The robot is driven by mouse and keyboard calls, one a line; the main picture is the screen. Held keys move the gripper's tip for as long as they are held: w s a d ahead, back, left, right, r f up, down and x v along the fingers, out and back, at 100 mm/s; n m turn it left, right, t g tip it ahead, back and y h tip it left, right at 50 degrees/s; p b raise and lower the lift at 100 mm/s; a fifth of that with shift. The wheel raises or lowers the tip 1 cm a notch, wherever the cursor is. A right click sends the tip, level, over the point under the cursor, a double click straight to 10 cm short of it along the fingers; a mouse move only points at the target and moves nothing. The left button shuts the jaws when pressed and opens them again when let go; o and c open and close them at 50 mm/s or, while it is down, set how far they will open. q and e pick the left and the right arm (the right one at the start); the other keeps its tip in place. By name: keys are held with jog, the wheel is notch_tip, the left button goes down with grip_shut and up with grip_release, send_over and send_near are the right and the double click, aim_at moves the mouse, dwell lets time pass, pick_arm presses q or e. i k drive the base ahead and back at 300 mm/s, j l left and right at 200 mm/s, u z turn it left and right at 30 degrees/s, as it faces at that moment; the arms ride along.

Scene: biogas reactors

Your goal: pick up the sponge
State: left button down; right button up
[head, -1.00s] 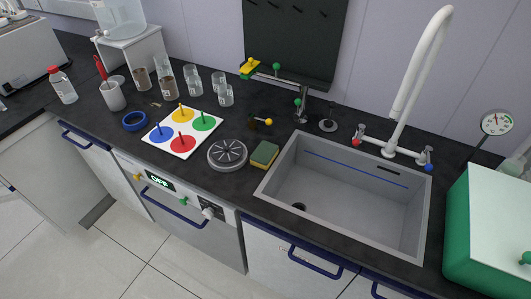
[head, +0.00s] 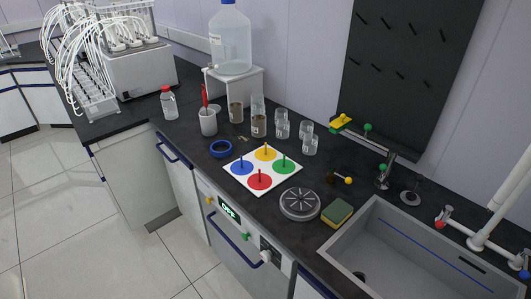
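The sponge (head: 337,213) is a small block, green with a yellow side. It lies on the dark countertop at the left rim of the sink, just right of a round grey ribbed disc. Nothing covers it. Neither of my grippers shows in the head view.
The grey sink (head: 415,262) is right of the sponge, with a white faucet (head: 495,225) behind it. The grey disc (head: 300,204), a white board with coloured circles (head: 262,168), a blue ring (head: 221,149) and several glasses (head: 282,124) stand left. Floor is clear in front.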

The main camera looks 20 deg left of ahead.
aim_at(339, 211)
jog(key=i+j+z, duration=0.2)
jog(key=j+z, duration=0.25)
jog(key=j, duration=0.3)
jog(key=j+z, duration=0.45)
jog(key=j, duration=0.35)
